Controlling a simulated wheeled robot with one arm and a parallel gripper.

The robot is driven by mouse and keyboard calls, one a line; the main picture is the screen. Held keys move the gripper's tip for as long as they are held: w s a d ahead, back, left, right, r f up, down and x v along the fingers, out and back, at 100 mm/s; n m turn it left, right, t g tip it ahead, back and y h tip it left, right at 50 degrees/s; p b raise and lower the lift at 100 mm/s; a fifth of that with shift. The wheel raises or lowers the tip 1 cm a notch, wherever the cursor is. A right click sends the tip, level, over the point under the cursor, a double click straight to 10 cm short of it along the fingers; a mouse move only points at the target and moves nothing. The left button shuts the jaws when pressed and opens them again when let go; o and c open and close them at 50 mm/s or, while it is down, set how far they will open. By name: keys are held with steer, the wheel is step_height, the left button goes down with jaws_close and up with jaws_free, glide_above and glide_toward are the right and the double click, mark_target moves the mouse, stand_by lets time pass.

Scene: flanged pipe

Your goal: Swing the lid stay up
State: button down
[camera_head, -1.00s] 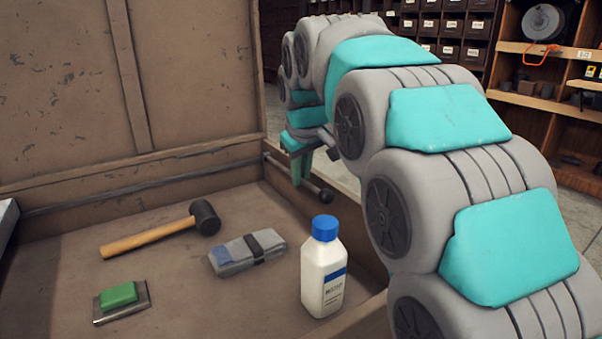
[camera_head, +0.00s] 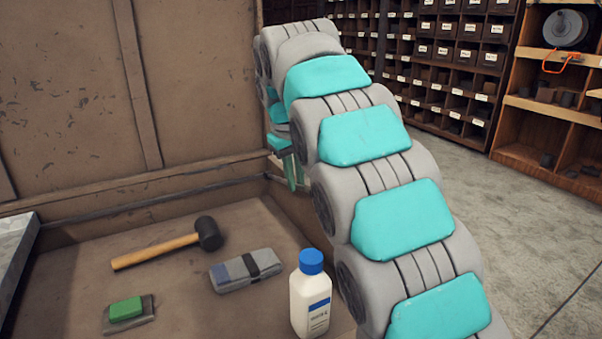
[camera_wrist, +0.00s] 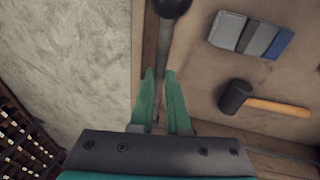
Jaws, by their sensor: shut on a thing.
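The lid stay (camera_wrist: 163,45) is a thin dark rod with a round black knob (camera_wrist: 170,5) at its end. In the wrist view it runs between the two green fingers of my gripper (camera_wrist: 159,76), along the chest's side wall. My gripper is shut on the rod, with the knob beyond the fingertips. In the head view my gripper (camera_head: 291,172) is at the chest's right back corner, near the lid's lower edge. Only a short bit of the rod shows there; my arm hides the knob. The chest lid (camera_head: 75,100) stands open and upright.
Inside the chest lie a mallet (camera_head: 160,250), a grey folded cloth bundle (camera_head: 235,272) with a black band, a green-topped block (camera_head: 126,309) and a white bottle (camera_head: 310,300) with a blue cap. Shelves (camera_head: 445,60) stand behind, with bare floor (camera_head: 530,230) on the right.

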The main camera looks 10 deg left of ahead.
steer(key=shift+w+r+g, duration=0.1)
steer(key=shift+r+g, duration=0.15)
steer(key=shift+g, duration=0.05)
steer(key=c, duration=0.9)
jaws_free()
steer(key=shift+f, duration=0.15)
